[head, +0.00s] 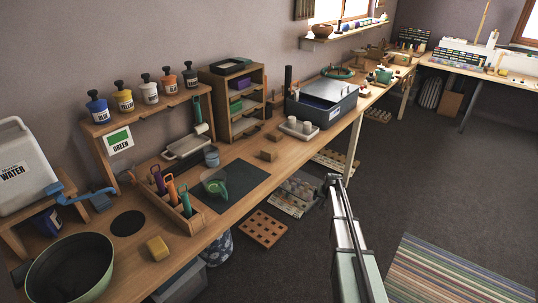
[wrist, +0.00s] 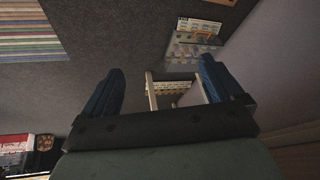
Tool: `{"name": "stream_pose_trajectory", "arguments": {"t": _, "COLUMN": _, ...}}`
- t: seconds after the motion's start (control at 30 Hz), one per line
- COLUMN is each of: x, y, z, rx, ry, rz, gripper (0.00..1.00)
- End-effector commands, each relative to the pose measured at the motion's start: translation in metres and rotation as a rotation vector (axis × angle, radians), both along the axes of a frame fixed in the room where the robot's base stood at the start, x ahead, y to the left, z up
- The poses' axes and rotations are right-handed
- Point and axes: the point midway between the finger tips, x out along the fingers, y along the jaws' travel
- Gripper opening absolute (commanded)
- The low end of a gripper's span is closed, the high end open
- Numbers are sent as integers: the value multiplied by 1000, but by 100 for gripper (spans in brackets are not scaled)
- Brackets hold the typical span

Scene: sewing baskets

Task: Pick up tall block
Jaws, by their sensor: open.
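Two small wooden blocks stand on the workbench in the head view: a front block (head: 268,155) and one behind it (head: 275,136). They look similar in size, and I cannot tell which is the tall block. Neither is recognisable in the wrist view. My gripper (wrist: 160,82) shows two blue fingers spread wide, with no object held between them. In the head view my arm rises from the lower right, and its upper end is right of the blocks, over the floor beyond the bench's front edge, apart from them.
A dark mat (head: 240,182) with a green jug (head: 214,184) lies left of the blocks. White cups on a tray (head: 298,129) and a grey bin (head: 322,105) stand to the right. A wooden shelf unit (head: 240,100) is behind. Open floor (head: 415,180) lies right of the bench.

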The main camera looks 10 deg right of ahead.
Motion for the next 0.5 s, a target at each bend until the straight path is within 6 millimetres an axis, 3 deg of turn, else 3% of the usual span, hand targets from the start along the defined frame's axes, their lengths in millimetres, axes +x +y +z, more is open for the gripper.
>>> {"name": "stream_pose_trajectory", "arguments": {"t": 0.03, "x": 29, "y": -16, "z": 22, "rx": -5, "ry": -42, "rz": -16, "gripper": 94}}
{"name": "stream_pose_trajectory", "arguments": {"t": 0.2, "x": 82, "y": -52, "z": 83, "rx": -21, "ry": -145, "rz": -54, "gripper": 94}}
{"name": "stream_pose_trajectory", "arguments": {"t": 0.4, "x": 122, "y": -74, "z": 136, "rx": -40, "ry": -210, "rz": -60, "gripper": 94}}
{"name": "stream_pose_trajectory", "arguments": {"t": 0.5, "x": 137, "y": -75, "z": 157, "rx": -54, "ry": -218, "rz": -37, "gripper": 94}}
